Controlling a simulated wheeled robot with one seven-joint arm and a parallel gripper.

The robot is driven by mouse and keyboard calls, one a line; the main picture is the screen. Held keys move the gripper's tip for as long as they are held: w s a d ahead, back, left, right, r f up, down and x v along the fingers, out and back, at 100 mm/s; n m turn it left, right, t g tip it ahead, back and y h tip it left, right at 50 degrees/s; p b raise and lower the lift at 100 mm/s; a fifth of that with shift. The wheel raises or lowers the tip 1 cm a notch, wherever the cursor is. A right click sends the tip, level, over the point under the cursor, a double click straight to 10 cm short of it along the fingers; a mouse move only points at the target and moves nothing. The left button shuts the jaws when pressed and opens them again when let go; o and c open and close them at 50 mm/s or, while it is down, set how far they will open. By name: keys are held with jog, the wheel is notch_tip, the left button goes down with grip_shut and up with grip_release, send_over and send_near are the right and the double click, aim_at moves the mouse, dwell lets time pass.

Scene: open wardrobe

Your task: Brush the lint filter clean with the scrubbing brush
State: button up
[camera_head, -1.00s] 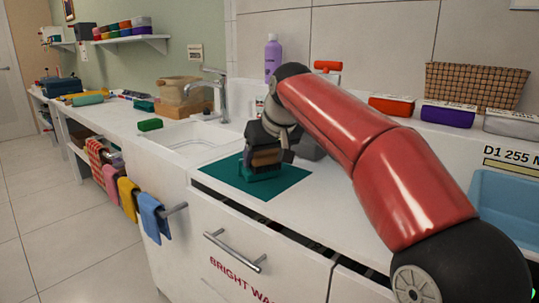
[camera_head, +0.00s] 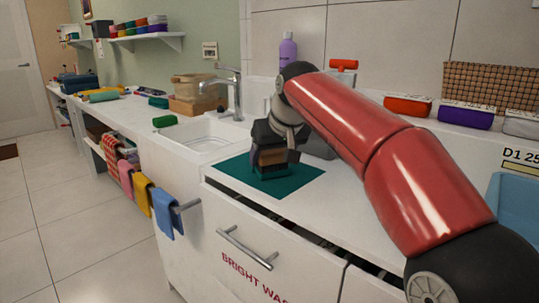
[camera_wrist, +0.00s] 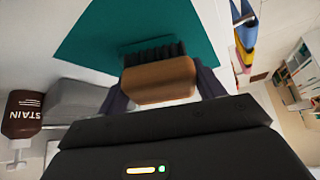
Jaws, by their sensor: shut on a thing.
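My gripper (camera_head: 275,145) is shut on the scrubbing brush, a brown wooden block (camera_wrist: 158,80) with dark bristles facing down. The brush (camera_head: 272,157) is low over the teal mat (camera_head: 305,174) on the white counter. In the wrist view the block sits between my two dark fingers, and its bristles (camera_wrist: 152,54) point toward the mat. A darker green patch shows beside the bristles; I cannot tell whether it is the lint filter, which I cannot make out clearly. Whether the bristles touch anything is also unclear.
A white sink with a tap (camera_head: 236,92) lies left of the mat. A purple bottle (camera_head: 287,53) stands behind. Orange and purple boxes (camera_head: 465,116) and a wicker basket (camera_head: 488,85) stand at the back right. Cloths (camera_head: 166,213) hang at the front left. A blue basin (camera_head: 518,205) is at right.

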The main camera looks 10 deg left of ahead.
jog(key=shift+w+d, duration=0.45)
jog(key=shift+d, duration=0.2)
jog(key=shift+w+d, duration=0.45)
jog(key=shift+d, duration=0.2)
jog(key=shift+s+a+r, duration=0.1)
jog(key=shift+s+a, duration=0.55)
jog(key=shift+a, duration=0.25)
jog(key=shift+a, duration=0.1)
jog(key=shift+s+a, duration=0.55)
jog(key=shift+a, duration=0.15)
jog(key=shift+w+d, duration=0.6)
jog(key=shift+d, duration=0.25)
jog(key=shift+w+d, duration=0.6)
jog(key=shift+d, duration=0.25)
jog(key=shift+s+d+r, duration=0.1)
jog(key=shift+s+r, duration=0.1)
jog(key=shift+r, duration=1)
jog(key=shift+s+d+r, duration=0.1)
jog(key=shift+s+r, duration=0.1)
jog(key=shift+r, duration=1)
jog(key=shift+s+d+r, duration=0.1)
jog(key=shift+r, duration=0.4)
